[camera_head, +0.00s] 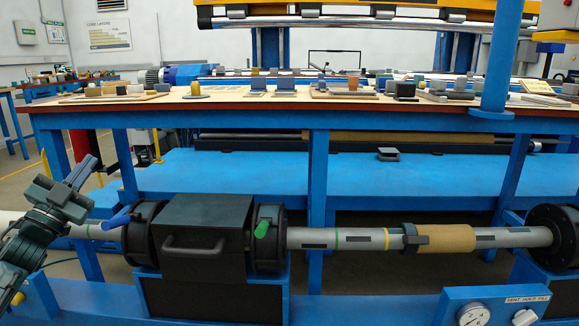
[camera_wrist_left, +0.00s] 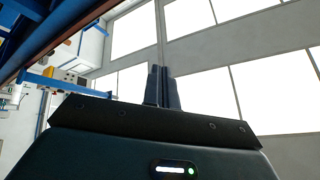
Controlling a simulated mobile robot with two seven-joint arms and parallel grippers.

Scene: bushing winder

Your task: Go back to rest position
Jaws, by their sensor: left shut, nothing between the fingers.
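My left gripper (camera_head: 82,172) is at the left edge of the head view, raised beside the winder's shaft and pointing up. Its two fingers are together with nothing between them. In the left wrist view the shut fingers (camera_wrist_left: 163,88) stand upright against the ceiling and bright windows. My right gripper is not in view. The winder's dark housing (camera_head: 205,235) with a handle sits to the right of my left gripper, apart from it. A blue lever (camera_head: 117,219) and a green lever (camera_head: 262,229) stick out at its two sides.
A grey shaft (camera_head: 355,239) with a tan wound sleeve (camera_head: 450,238) runs right to a black flange (camera_head: 555,237). Behind is a blue-legged table (camera_head: 250,104) with many small parts. Open air surrounds the raised left gripper.

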